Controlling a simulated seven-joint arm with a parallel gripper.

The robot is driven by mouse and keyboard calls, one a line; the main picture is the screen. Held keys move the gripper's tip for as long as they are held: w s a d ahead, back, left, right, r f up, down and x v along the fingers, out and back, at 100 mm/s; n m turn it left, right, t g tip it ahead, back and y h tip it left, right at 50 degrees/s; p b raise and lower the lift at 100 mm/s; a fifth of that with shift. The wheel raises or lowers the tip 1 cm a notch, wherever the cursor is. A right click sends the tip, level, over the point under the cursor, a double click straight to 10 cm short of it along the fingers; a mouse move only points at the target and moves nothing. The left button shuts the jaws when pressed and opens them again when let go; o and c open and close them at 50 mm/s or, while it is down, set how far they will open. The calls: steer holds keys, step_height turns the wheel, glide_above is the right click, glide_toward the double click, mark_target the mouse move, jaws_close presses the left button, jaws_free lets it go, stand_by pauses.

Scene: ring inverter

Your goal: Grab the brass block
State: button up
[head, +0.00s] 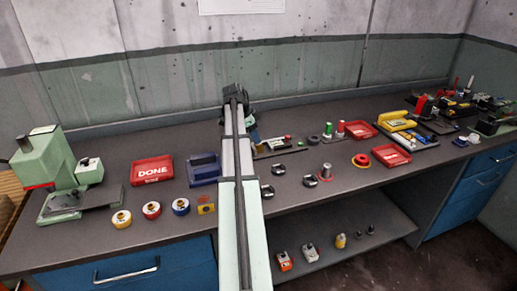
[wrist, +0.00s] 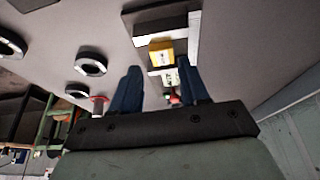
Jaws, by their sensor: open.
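A small yellow, brass-looking block (wrist: 160,52) sits on a pale and dark holder (wrist: 155,22) in the wrist view. My gripper (wrist: 159,64) is open, its two blue fingers on either side of the line to the block. The block shows between the fingertips and beyond them; I cannot tell how far. Nothing is visibly held.
A tray with small parts (head: 275,149) lies right of my arm. Dark ring-like parts (head: 310,181) are nearby on the bench, and also show in the wrist view (wrist: 90,63). A blue bin (head: 203,171) and red DONE tray (head: 151,171) stand left.

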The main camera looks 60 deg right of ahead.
mark_target(258, 147)
steer(key=shift+x, duration=2.85)
steer(key=shift+w, duration=0.2)
steer(key=shift+c, duration=0.2)
jaws_close()
